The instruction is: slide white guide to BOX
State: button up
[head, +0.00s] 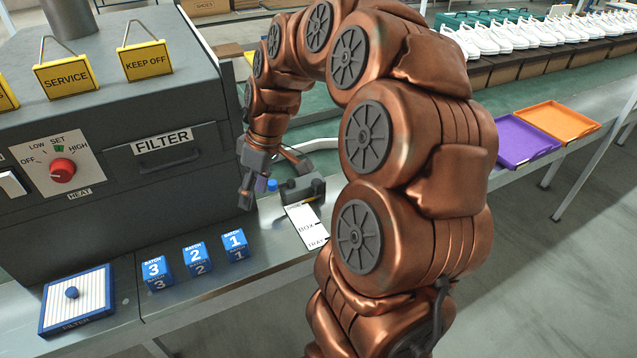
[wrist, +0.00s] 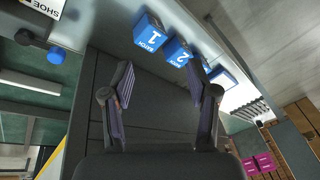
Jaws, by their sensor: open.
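The white guide (head: 318,142) shows as a pale bar over the green belt, partly hidden behind my arm. A white bar (wrist: 30,82) lies across green in the wrist view. A dark block (head: 302,189) with a blue knob (head: 272,184) sits beside a label plate (head: 305,226) reading BOX and TRAY. In the wrist view the blue knob (wrist: 56,55) is at the upper left, outside my fingers. My gripper (head: 272,178) is open and empty near the knob, its fingers pointing down. In the wrist view its fingers (wrist: 160,68) are spread apart, with the grey machine side between them.
Blue batch blocks (head: 197,257) stand on the metal ledge, with a filter tray (head: 76,300) at left. The grey heater machine (head: 110,120) rises close beside my gripper. A purple tray (head: 522,142) and an orange tray (head: 557,121) lie at right. White shoes (head: 540,33) line the back.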

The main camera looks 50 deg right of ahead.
jog(key=w+d+f+t, duration=0.1)
jog(key=w+d+f, duration=0.1)
jog(key=d, duration=0.4)
jog(key=w+d+f, duration=0.2)
jog(key=d, duration=0.5)
jog(key=t+b, duration=0.2)
send_near(317, 182)
jog(key=f, duration=0.1)
jog(key=shift+g+h, duration=0.3)
jog(key=shift+h, duration=0.1)
jog(key=shift+w+a+p+x, duration=0.15)
jog(key=shift+p+x, duration=0.2)
jog(key=shift+x, duration=1.05)
jog(key=shift+w+a+p+x, duration=0.1)
jog(key=shift+p+x, duration=0.3)
jog(key=shift+x, duration=1.05)
jog(key=shift+w+a+p+x, duration=0.15)
jog(key=shift+p+x, duration=0.2)
jog(key=shift+x, duration=1.05)
jog(key=shift+d+r, duration=0.1)
jog(key=shift+r, duration=0.05)
jog(key=shift+c, duration=0.3)
grip_shut()
